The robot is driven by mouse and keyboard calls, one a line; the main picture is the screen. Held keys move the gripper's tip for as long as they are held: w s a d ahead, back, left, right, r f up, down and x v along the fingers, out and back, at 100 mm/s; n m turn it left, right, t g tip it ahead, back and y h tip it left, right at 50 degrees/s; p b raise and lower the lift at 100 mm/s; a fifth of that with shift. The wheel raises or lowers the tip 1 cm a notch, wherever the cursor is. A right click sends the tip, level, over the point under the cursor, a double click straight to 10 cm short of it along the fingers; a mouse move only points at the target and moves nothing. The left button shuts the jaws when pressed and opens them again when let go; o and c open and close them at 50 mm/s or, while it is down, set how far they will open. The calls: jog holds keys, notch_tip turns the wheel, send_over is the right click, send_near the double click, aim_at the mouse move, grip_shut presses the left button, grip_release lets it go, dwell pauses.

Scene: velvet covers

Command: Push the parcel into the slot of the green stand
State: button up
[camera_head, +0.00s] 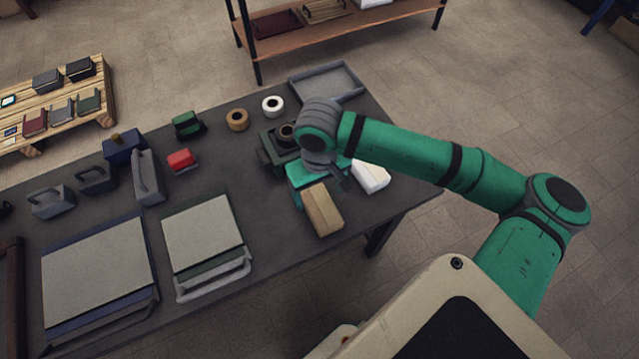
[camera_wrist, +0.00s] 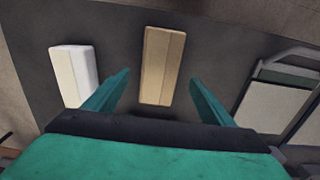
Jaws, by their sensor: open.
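The parcel, a tan box (camera_head: 322,209), lies flat near the front edge of the dark table. It also shows upright in the middle of the wrist view (camera_wrist: 162,65). My gripper (camera_head: 318,187) is open and empty above the table at the parcel's far end. In the wrist view its two teal fingers (camera_wrist: 160,78) stand either side of the parcel's line; I cannot tell whether they touch it. A dark green stand-like block (camera_head: 268,152) sits just behind my gripper and is partly hidden by it. Its slot cannot be made out.
A white box (camera_head: 371,177) lies right of the parcel, near the table's right edge. Tape rolls (camera_head: 237,120), a red block (camera_head: 181,160) and a grey tray (camera_head: 328,82) stand farther back. A flat press-like board (camera_head: 203,233) lies left; bare table separates it from the parcel.

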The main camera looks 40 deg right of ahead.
aim_at(314, 193)
notch_tip(314, 193, down, 7)
jog(key=shift+r, duration=0.1)
dwell(0.3)
jog(key=c, duration=1.4)
jog(key=shift+w, duration=0.1)
jog(key=shift+w+d, duration=0.2)
jog(key=shift+w, duration=0.5)
jog(key=shift+w+d, duration=0.15)
jog(key=shift+w, duration=0.5)
jog(key=shift+w, duration=0.15)
jog(key=shift+w+d, duration=0.2)
jog(key=shift+w, duration=0.5)
jog(key=shift+w+d, duration=0.2)
jog(key=shift+w, duration=0.55)
jog(key=shift+w+d, duration=0.2)
jog(key=shift+w, duration=0.5)
